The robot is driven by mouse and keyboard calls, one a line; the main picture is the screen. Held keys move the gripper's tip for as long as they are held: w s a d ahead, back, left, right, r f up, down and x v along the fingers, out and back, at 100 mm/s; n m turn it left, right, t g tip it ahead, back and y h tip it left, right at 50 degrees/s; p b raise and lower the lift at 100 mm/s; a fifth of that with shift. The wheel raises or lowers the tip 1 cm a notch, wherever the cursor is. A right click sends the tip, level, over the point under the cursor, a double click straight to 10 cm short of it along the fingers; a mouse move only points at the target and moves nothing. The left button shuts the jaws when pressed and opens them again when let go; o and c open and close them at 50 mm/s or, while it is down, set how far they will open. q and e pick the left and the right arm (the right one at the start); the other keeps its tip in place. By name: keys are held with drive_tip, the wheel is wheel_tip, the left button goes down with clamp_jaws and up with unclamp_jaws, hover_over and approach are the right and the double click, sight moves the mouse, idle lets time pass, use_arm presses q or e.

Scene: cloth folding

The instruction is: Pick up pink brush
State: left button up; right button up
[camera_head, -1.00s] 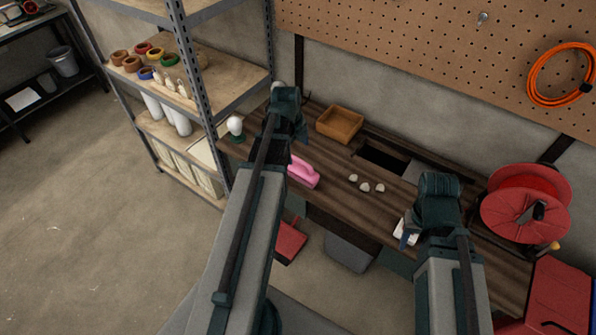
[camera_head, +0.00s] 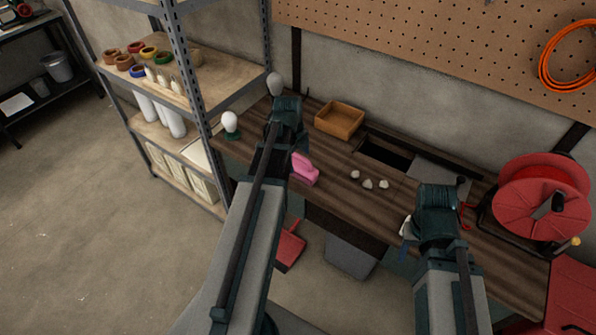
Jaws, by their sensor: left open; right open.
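The pink brush (camera_head: 305,169) lies on the dark wooden workbench (camera_head: 345,205), just right of my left arm; its left end is partly hidden behind that arm. My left gripper (camera_head: 287,112) is above the bench, up and left of the brush and apart from it. Its fingers are mostly hidden behind the wrist, and nothing shows held. My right gripper (camera_head: 408,232) is over the right part of the bench, well away from the brush, beside a small white thing. It is open, with its fingers partly hidden.
An open wooden box (camera_head: 340,121) stands at the back of the bench. Several pale lumps (camera_head: 368,184) lie right of the brush. A red cable reel (camera_head: 540,197) stands at the right end. A metal shelf (camera_head: 197,100) stands left. White bulbs (camera_head: 230,122) stand near my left gripper.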

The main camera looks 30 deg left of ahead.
sight(298, 165)
use_arm(q)
drive_tip(key=shift+w+a+f+b, duration=0.1)
drive_tip(key=shift+w+f+b, duration=0.1)
drive_tip(key=shift+f+b, duration=0.65)
drive_tip(key=shift+w+a+f+b, duration=0.15)
drive_tip(key=shift+w+f+b, duration=0.1)
drive_tip(key=shift+f+b, duration=0.65)
drive_tip(key=shift+w+a+f+b, duration=0.1)
drive_tip(key=shift+w+f+b, duration=0.1)
drive_tip(key=shift+f+b, duration=0.65)
drive_tip(key=shift+r, duration=0.1)
use_arm(e)
wheel_tip(298, 165, down, 5)
use_arm(q)
clamp_jaws()
